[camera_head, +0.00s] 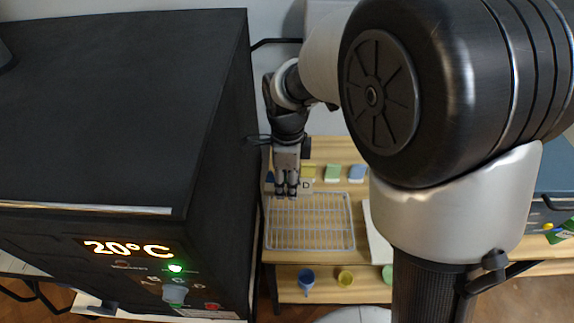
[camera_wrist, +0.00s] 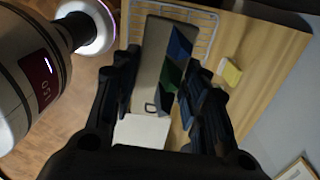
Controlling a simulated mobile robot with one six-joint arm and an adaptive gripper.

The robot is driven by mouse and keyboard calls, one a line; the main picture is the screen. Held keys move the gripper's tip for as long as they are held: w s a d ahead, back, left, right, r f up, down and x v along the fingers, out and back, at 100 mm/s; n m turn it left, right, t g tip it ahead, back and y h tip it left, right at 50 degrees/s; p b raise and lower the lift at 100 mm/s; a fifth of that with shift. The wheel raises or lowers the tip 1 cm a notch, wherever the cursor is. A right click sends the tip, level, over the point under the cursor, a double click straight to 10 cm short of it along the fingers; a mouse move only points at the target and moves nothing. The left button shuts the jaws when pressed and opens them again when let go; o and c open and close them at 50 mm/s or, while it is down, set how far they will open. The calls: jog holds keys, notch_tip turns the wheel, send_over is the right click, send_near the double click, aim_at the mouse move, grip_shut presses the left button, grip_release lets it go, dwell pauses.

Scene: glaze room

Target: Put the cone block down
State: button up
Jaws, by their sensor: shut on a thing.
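The cone block (camera_wrist: 151,60) is a grey-beige slab with blue, green and dark cone shapes along its right side in the wrist view. It also shows in the head view as a pale plate with a letter D (camera_head: 306,185). My gripper (camera_head: 286,191) points down over the back left of the wire rack (camera_head: 310,245). In the wrist view my gripper (camera_wrist: 160,66) has a finger on each side of the block and is shut on it. The fingers hide part of the block. I cannot tell whether its underside touches anything.
Yellow (camera_head: 308,171), green (camera_head: 332,172) and blue (camera_head: 357,172) blocks stand behind the rack on the wooden bench. A black kiln (camera_head: 215,190) reading 20°C stands close on the left. Cups (camera_head: 306,279) sit on the lower shelf. The rack's front is clear.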

jog(key=shift+r, duration=0.25)
jog(key=d+f+n+b, duration=0.3)
jog(key=d+f+n, duration=0.7)
jog(key=n, duration=0.9)
jog(key=shift+d+b, duration=0.3)
jog(key=shift+d, duration=1.35)
jog(key=shift+s, duration=0.1)
